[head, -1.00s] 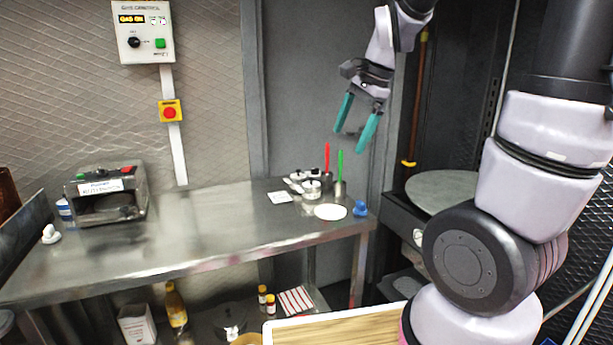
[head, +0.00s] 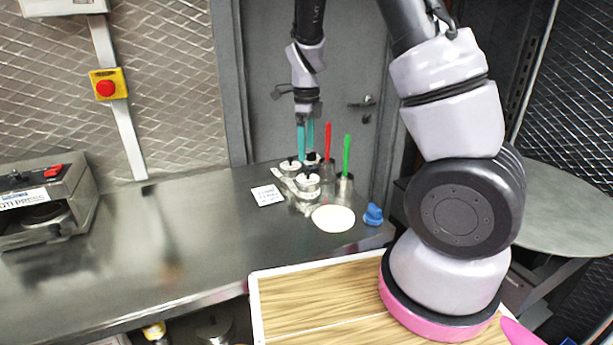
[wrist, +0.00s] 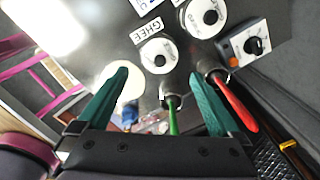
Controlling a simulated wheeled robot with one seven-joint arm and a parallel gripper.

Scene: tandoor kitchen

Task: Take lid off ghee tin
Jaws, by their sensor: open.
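My gripper (head: 306,148) has teal fingers, is open and points down beside the group of lidded tins at the counter's far right end. The ghee tin's round white lid (wrist: 159,56), with a black knob, lies just beyond the fingertips, beside a GHEE label (wrist: 148,29). In the head view this appears to be the nearest lidded tin (head: 307,182), its lid on. The wrist view shows mostly its top.
Green-handled (head: 347,155) and red-handled (head: 327,138) utensils stand upright in pots close by. Other lidded tins (head: 290,165) crowd behind. A white disc (head: 333,219) and a blue object (head: 373,214) lie in front. The counter's middle (head: 180,235) is clear.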

